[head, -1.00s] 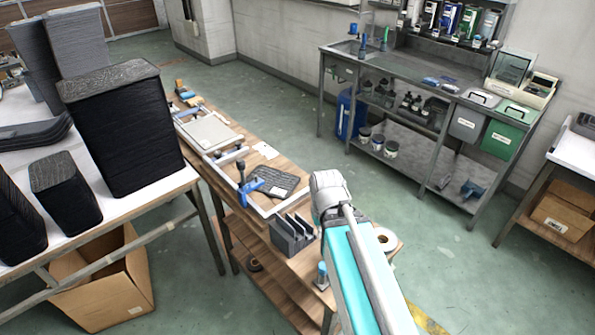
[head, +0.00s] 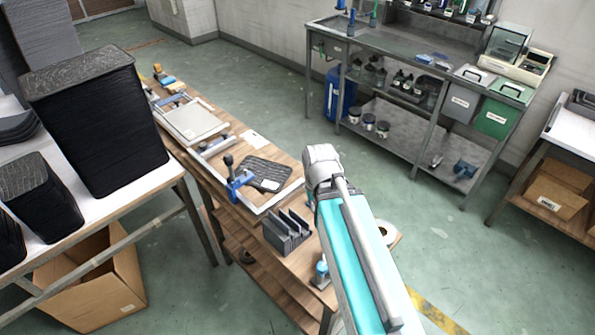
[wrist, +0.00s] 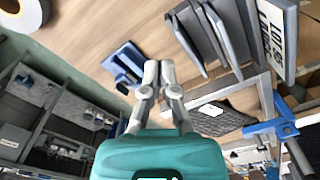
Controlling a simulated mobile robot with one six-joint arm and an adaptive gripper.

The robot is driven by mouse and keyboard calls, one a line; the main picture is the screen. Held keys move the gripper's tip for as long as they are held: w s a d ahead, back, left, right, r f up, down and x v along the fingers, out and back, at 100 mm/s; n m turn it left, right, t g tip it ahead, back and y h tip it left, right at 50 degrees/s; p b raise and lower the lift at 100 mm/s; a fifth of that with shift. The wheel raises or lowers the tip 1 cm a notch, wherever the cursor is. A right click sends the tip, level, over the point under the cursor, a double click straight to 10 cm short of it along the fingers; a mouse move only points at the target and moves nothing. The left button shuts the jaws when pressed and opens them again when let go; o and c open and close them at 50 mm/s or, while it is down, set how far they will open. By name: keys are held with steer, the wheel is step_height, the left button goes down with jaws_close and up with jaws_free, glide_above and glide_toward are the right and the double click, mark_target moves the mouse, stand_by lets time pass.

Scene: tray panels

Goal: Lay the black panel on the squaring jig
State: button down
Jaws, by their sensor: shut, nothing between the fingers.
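A dark, nearly black textured panel (head: 265,173) with a small white label lies flat on the wooden bench, within the pale metal frame of what looks like the squaring jig (head: 283,197). A blue clamp (head: 238,183) stands at the jig's left side. The wrist view also shows the panel (wrist: 225,122), the frame (wrist: 267,98) and the blue clamp (wrist: 275,130). My gripper (wrist: 159,70) is shut and empty above the bench, apart from the panel. In the head view my arm hides the fingers. I cannot tell whether the panel touches the frame's sides.
A grey slotted rack (head: 287,236) stands in front of the jig. A blue object (wrist: 125,65) is close to my fingers. A tape roll (head: 387,234) lies at the bench's right end. Tall black stacks (head: 105,125) stand on the left table. Floor right of the bench is clear.

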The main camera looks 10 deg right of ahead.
mark_target(290, 176)
steer(key=w+m+y+b, duration=0.1)
steer(key=w+m, duration=0.2)
steer(key=w+d+f+m+y+b, duration=0.1)
steer(key=w+m, duration=0.1)
steer(key=w, duration=0.2)
steer(key=w+f+m+y+b, duration=0.1)
steer(key=w+m+y, duration=0.1)
steer(key=w+m, duration=0.1)
steer(key=shift+w+d+f+m, duration=0.15)
steer(key=shift+w+d+m, duration=0.15)
steer(key=shift+w+d, duration=0.15)
steer(key=w+d+r+m+y+b, duration=0.1)
steer(key=w+d+m+y+b, duration=0.2)
steer(key=w+d+m+y, duration=0.2)
steer(key=shift+w+d+m+t+b, duration=0.35)
steer(key=shift+w+d+m, duration=1.15)
steer(key=shift+w+m, duration=1.45)
steer(key=shift+w+a+f+n, duration=0.1)
steer(key=shift+w+a+n, duration=0.05)
steer(key=shift+w+n, duration=0.2)
steer(key=shift+b+x, duration=1.05)
steer(key=shift+x, duration=0.2)
steer(key=b+x, duration=0.5)
steer(key=x, duration=0.2)
steer(key=shift+s+f, duration=0.1)
steer(key=a, duration=0.2)
steer(key=shift+a, duration=1.1)
